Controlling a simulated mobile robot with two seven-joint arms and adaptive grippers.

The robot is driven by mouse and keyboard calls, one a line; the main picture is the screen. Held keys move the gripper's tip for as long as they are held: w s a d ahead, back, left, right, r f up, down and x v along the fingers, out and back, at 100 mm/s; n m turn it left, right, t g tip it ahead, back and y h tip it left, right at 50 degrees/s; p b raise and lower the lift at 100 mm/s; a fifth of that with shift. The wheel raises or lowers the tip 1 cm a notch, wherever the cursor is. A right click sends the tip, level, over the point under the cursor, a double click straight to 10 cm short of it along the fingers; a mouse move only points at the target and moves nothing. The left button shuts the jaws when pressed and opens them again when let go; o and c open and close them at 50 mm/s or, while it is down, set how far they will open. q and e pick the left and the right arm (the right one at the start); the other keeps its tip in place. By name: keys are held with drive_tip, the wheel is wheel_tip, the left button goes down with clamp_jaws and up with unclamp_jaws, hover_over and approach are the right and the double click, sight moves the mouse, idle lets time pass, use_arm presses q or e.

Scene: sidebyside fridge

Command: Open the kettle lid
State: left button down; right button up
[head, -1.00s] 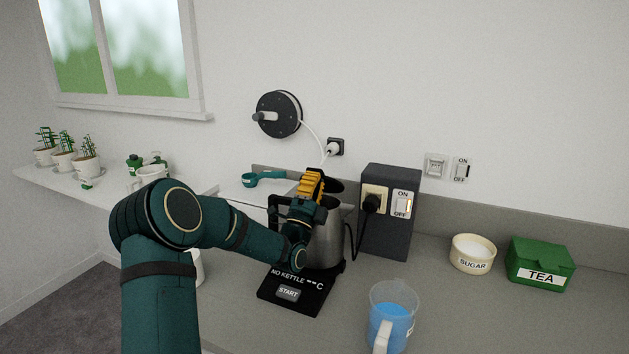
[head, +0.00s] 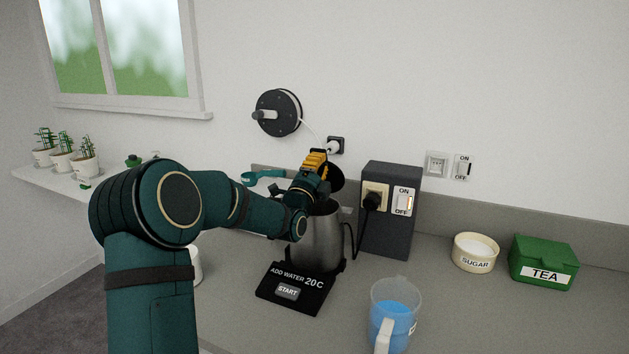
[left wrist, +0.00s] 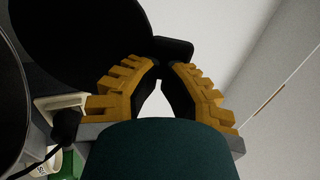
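The kettle (head: 318,243) is a brushed steel jug standing on its black base (head: 292,290), whose display reads "ADD WATER 20C". Its dark lid (head: 335,175) is raised above the rim and tilted up. My left gripper (head: 316,158), with yellow fingers, is above the kettle at the lid and hides part of it. In the left wrist view the lid is a large black disc (left wrist: 80,35) with a small black tab (left wrist: 175,47). The left fingertips (left wrist: 165,68) are close together at this tab and appear shut on it. My right gripper is not in view.
A grey socket box (head: 390,225) stands right of the kettle. A jug of blue water (head: 392,318), a sugar pot (head: 474,252) and a green tea box (head: 543,262) are on the counter. A cable reel (head: 278,113) hangs on the wall. The front right counter is clear.

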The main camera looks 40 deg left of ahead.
use_arm(q)
drive_tip(key=shift+w+a+r+g+p, duration=0.15)
drive_tip(key=shift+w+r+g+p, duration=0.15)
drive_tip(key=shift+w+r+g, duration=0.4)
drive_tip(key=shift+w+a+g, duration=0.1)
drive_tip(key=shift+w+g, duration=0.2)
drive_tip(key=shift+w, duration=0.05)
drive_tip(key=shift+w+a+b, duration=0.15)
drive_tip(key=shift+w+b, duration=0.15)
drive_tip(key=shift+w, duration=0.35)
drive_tip(key=shift+w+r, duration=0.1)
drive_tip(key=shift+a, duration=0.1)
